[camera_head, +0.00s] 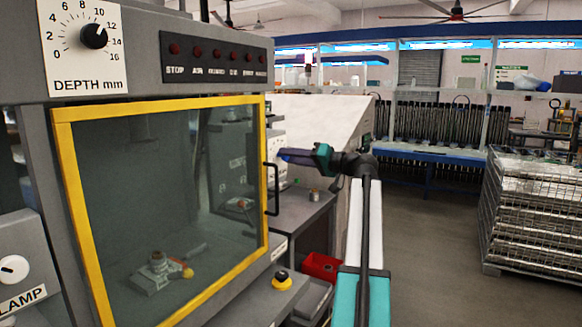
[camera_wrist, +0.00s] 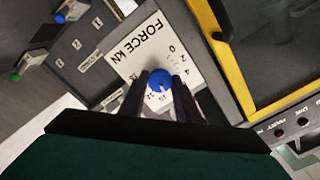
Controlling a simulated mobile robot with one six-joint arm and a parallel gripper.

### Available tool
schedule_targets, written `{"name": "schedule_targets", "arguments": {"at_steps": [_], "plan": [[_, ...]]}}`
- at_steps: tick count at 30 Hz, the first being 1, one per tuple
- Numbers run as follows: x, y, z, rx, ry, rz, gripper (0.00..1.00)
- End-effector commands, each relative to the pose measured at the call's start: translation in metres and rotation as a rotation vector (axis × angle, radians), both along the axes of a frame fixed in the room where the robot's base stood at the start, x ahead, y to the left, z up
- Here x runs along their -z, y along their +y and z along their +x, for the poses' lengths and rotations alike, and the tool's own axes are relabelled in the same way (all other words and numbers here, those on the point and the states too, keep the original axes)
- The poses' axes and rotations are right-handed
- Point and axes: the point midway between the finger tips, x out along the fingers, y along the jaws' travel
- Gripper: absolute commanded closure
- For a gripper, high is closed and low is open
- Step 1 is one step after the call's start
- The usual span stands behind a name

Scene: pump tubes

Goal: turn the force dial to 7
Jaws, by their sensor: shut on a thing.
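The force dial is a blue knob (camera_wrist: 159,80) on a white plate (camera_wrist: 150,45) printed "FORCE kN" in the wrist view. Its scale shows 0, 2 and 4 on one side; the other numbers are partly hidden by the fingers. A small pale mark shows on the knob, but its exact reading is too small to tell. My gripper (camera_wrist: 160,84) is shut on the knob, with a dark finger on either side. In the head view my gripper (camera_head: 286,155) reaches left to the white dial plate (camera_head: 277,139) beyond the yellow-framed door, covering most of the dial.
The yellow-framed door (camera_head: 155,101) with its black handle (camera_head: 274,189) stands shut close by the gripper. A depth dial (camera_head: 94,36) is at upper left, a lamp knob (camera_head: 13,269) at lower left. A red bin (camera_head: 321,266) sits below. Open floor lies to the right.

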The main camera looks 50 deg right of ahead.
Motion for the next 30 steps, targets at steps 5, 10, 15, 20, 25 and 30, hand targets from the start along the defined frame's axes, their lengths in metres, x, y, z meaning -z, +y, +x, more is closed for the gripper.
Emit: {"name": "schedule_targets", "arguments": {"at_steps": [5,10,15,20,25,30], "plan": [[0.0054,-0.0008,0.0002,0.000,-0.028,-0.120,0.93],[0.0057,-0.0010,0.0003,0.000,-0.056,-0.235,0.93],[0.0044,-0.0006,0.0001,0.000,-0.082,-0.340,0.93],[0.0036,-0.0005,0.0002,0.000,-0.101,-0.415,0.93],[0.0020,0.0000,0.0000,-0.001,-0.112,-0.465,0.93],[0.0009,0.0003,-0.0001,-0.001,-0.118,-0.485,0.93]]}}
